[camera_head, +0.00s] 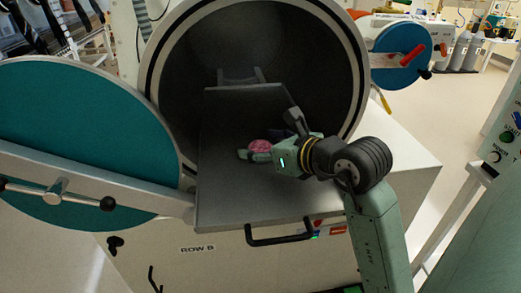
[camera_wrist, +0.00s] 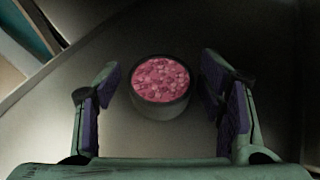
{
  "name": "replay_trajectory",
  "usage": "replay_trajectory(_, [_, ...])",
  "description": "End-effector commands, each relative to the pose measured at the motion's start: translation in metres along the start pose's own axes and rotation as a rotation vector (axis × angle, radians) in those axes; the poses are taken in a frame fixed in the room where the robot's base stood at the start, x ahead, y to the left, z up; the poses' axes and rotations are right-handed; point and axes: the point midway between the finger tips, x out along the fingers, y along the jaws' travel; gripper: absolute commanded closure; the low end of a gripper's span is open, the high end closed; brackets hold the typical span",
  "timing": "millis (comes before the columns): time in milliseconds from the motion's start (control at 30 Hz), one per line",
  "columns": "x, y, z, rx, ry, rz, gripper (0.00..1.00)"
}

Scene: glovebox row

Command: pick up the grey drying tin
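The grey drying tin (camera_wrist: 160,108) is a small round open pot filled with pink granules. In the wrist view it stands upright between the two purple-padded fingers of my gripper (camera_wrist: 160,98), with a visible gap on each side. My gripper is open. In the head view the tin's pink top (camera_head: 260,146) shows beside my gripper (camera_head: 265,152), and the tin's side is largely hidden by the fingers. The tin rests on the flat grey tray (camera_head: 228,205) that reaches out of the round chamber.
The round chamber mouth (camera_head: 152,75) stands around the tray's back part. A large teal door (camera_head: 70,130) is swung open at the left. A black handle (camera_head: 278,238) is on the cabinet front below the tray. The tray's front left part is clear.

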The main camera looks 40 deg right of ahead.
Motion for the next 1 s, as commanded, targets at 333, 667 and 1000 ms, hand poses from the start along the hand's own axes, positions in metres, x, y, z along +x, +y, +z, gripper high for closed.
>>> replay_trajectory(333, [-0.0003,0.0,0.0002,0.0,0.0,0.0,0.63])
replay_trajectory(667, [-0.0003,0.0,0.0003,0.0,0.0,0.0,0.81])
replay_trajectory(1000, [-0.0016,-0.0002,0.0039,-0.003,0.0,-0.001,0.81])
